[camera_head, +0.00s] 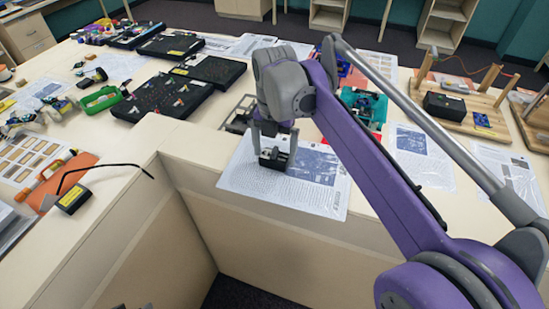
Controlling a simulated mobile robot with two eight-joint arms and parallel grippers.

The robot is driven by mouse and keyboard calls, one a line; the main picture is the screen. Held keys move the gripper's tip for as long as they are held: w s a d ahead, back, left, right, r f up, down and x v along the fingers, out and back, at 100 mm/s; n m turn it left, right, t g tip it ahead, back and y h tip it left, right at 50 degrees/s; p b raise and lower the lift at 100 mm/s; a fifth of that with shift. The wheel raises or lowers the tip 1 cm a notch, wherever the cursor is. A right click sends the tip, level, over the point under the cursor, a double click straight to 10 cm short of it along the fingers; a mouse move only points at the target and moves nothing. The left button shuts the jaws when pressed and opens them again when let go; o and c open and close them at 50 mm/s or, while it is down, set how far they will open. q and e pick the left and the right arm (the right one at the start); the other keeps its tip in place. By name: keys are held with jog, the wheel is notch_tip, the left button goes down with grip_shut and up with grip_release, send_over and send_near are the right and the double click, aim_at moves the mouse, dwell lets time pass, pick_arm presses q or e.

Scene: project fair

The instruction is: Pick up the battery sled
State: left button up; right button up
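A small dark block (272,159), which looks like the battery sled, is at the printed sheet in a clear sleeve (318,190) near the table's front edge. My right gripper (274,152) points down over it, with one finger on each side. The fingers are apart with the block between them. I cannot tell whether they press on it or whether it rests on the sheet. My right arm comes in from the right and hides part of the table behind. My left gripper is not in view.
Black trays (165,97) lie at the back left. A grey frame (239,115) is just behind the gripper, and a teal tray (362,105) is to its right. A wooden stand with a black box (445,106) is at the right. A yellow-labelled black box (72,200) is at the left.

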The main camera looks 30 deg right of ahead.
aim_at(274, 150)
jog(key=c, duration=1)
notch_tip(274, 150, up, 10)
jog(key=shift+p, duration=0.4)
